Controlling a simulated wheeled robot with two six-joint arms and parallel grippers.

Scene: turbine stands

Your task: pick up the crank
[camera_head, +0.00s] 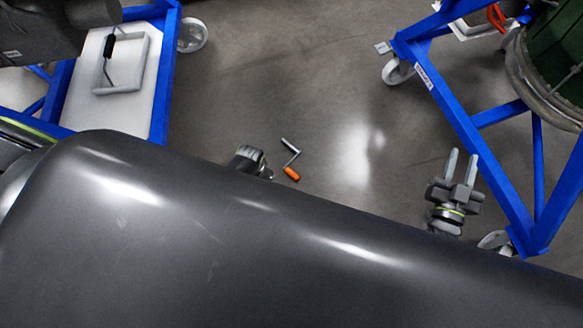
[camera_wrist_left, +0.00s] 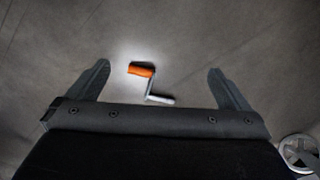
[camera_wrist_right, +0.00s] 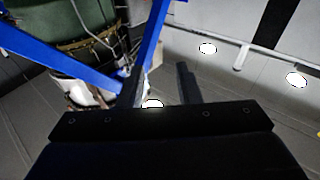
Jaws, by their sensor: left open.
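The crank (camera_head: 291,158) has a grey bent metal arm and an orange handle, and appears to lie on the grey floor in the head view. In the left wrist view, the crank (camera_wrist_left: 146,84) shows between and beyond the spread fingers of my left gripper (camera_wrist_left: 158,68), which is open and empty. Most of my left arm is hidden in the head view; only a grey part shows just left of the crank. My right gripper (camera_head: 462,158) is well to the right of the crank, its two fingers apart with nothing between them.
A blue wheeled stand (camera_head: 447,92) with a green turbine part (camera_head: 556,48) is at the right, close to my right gripper. Another blue frame (camera_head: 164,77) with a white board and a black-handled part in a shallow tray (camera_head: 146,62) is at the upper left. Open floor lies between.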

